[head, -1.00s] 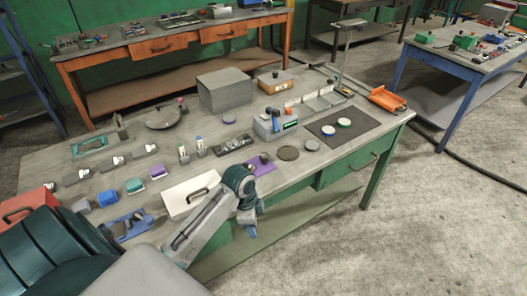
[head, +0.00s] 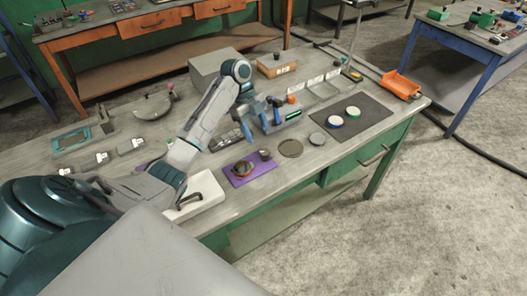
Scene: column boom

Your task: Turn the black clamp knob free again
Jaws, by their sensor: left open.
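A thin grey column stand (head: 356,38) rises at the far back edge of the green workbench, its top cut off by the frame. I cannot surely make out a black clamp knob on it. My left gripper (head: 254,124) is open, pointing down over the middle of the bench, just left of a grey box (head: 287,119) with a green panel and blue and orange parts. The gripper looks empty; whether it touches the box I cannot tell. My right gripper is not in view.
A purple mat (head: 239,182) with small round parts lies in front of my left gripper. A dark mat (head: 366,118) with two discs lies right. An orange tray (head: 400,85) sits at the right back. A grey block (head: 207,67) stands behind my arm.

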